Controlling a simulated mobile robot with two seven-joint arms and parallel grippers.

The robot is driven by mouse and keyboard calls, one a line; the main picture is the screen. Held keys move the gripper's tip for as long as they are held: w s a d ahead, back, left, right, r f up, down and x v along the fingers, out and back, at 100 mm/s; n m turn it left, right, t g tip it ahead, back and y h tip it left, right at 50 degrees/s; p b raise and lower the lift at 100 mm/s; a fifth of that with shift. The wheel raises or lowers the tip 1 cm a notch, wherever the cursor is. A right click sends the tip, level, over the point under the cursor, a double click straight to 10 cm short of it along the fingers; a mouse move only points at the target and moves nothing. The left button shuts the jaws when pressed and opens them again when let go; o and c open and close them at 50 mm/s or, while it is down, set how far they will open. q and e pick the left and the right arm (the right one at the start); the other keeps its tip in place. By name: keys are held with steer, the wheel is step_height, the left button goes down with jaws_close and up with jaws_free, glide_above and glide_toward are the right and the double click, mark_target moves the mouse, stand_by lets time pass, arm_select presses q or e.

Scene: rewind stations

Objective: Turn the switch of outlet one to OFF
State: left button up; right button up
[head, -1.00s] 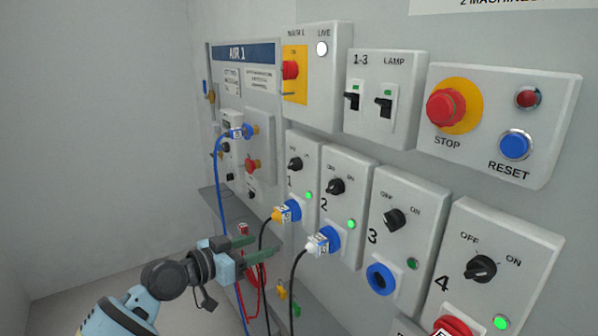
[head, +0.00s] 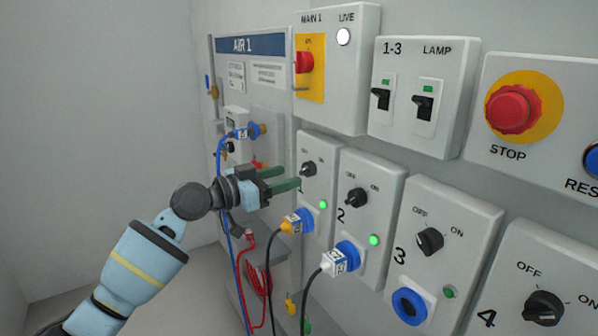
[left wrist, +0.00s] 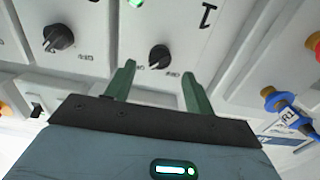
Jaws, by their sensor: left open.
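Outlet one (head: 319,182) is a pale box on the wall with a black rotary switch (head: 308,169), a lit green lamp (head: 323,204) and a yellow-and-blue plug (head: 297,222) below. My left gripper (head: 291,177) is open, its two green fingers pointing at the switch from the left and a little short of it. In the left wrist view the picture is upside down; the switch (left wrist: 159,57) shows between and beyond the fingertips (left wrist: 158,72), apart from both. The switch's exact setting is hard to tell. My right gripper is not in view.
Outlets two (head: 365,215), three (head: 447,240) and four (head: 545,275) stand to the right. A white plug (head: 341,257) sits in outlet two. Blue, red and black cables hang below my gripper. The main switch box (head: 338,90) is above, the air panel (head: 247,75) at left.

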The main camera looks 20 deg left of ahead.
mark_target(302, 172)
arm_select(q)
steer(key=shift+x, duration=2.5)
steer(key=c, duration=1)
